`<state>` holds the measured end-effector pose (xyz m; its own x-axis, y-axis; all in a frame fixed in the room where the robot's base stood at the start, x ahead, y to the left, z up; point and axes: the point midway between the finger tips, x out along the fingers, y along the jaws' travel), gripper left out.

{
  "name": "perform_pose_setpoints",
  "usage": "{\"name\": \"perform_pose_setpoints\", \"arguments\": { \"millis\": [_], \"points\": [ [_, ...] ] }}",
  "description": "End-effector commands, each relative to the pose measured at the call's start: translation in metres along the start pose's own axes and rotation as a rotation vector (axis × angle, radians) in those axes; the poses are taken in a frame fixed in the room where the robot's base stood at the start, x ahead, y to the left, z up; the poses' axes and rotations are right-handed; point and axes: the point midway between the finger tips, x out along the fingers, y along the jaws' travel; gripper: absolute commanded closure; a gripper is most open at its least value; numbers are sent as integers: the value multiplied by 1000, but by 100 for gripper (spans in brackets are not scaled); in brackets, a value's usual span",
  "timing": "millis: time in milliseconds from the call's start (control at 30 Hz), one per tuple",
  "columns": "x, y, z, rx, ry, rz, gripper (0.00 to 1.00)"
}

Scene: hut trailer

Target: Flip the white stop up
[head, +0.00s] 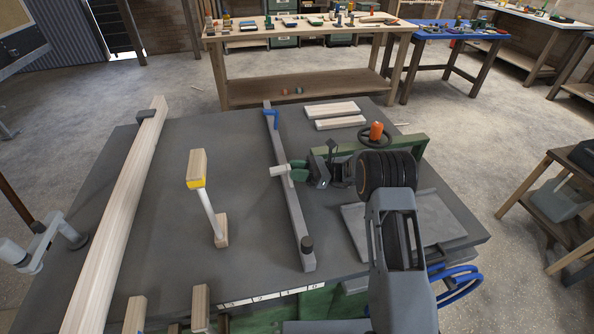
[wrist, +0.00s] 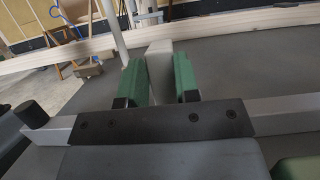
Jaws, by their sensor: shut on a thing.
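The white stop (head: 279,170) sits at the middle of a long grey bar (head: 298,222) on the dark table and sticks out to the bar's left side. It looks roughly level with the bar. My gripper (head: 297,171) reaches in from the right, its green fingers at the stop. In the wrist view, the white stop (wrist: 160,68) stands between the two green fingers of my gripper (wrist: 158,80), which are shut on it. The stop's joint with the bar is partly hidden by the fingers.
A blue piece (head: 271,116) is at the bar's far end and a black knob (head: 307,243) at its near end. A long plank (head: 118,220) lies farther left. An orange-topped handwheel (head: 376,133) is behind my wrist.

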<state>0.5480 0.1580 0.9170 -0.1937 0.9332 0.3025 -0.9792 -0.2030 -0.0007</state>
Motion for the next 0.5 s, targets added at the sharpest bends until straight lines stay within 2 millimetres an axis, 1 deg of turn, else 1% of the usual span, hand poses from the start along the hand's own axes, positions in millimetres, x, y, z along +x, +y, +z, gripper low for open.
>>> {"name": "perform_pose_setpoints", "arguments": {
  "millis": [400,433,500],
  "points": [
    [-1,0,1,-1,-6,-1,100],
    [-1,0,1,-1,-6,-1,68],
    [-1,0,1,-1,-5,-1,61]
  ]
}}
